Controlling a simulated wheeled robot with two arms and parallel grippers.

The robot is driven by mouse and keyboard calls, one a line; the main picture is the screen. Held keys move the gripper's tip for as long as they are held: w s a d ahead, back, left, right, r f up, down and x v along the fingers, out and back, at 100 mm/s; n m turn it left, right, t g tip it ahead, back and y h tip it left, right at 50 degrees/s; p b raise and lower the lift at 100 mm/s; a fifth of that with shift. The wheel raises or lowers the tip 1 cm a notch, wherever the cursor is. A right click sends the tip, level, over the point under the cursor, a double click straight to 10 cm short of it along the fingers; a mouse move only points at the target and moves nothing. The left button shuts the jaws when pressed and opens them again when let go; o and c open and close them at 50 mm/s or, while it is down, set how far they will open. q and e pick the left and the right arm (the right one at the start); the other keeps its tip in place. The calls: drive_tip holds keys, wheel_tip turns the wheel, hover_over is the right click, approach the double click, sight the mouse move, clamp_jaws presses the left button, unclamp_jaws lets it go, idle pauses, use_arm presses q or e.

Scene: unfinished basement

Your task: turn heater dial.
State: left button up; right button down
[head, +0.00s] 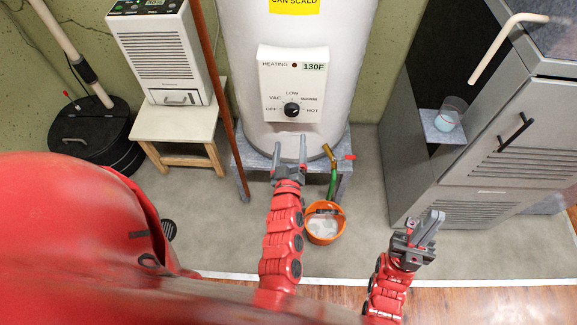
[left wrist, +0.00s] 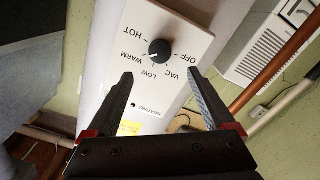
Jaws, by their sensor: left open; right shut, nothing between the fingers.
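The heater dial (head: 291,109) is a round black knob on the white control panel (head: 267,80) of a tall white tank. In the left wrist view the dial (left wrist: 159,51) shows upside down, its pale mark towards the WARM side. My left gripper (head: 289,150) is open, just below the panel in the head view. In the left wrist view its two fingers (left wrist: 160,75) lie either side of the dial's line, apart from it, with nothing between them. My right gripper (head: 428,227) is shut and empty, well away at the lower right.
The tank stands on a grey stand (head: 343,168). An orange bucket (head: 323,237) sits below it, near a green hose (head: 332,183). A copper pipe (head: 217,80) stands left of the tank. A dehumidifier (head: 165,58) on a stool is further left; a grey cabinet (head: 408,150) is at right.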

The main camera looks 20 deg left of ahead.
use_arm(q)
drive_tip(key=v, duration=0.6)
drive_tip(key=shift+s, duration=0.3)
drive_tip(key=shift+r, duration=0.1)
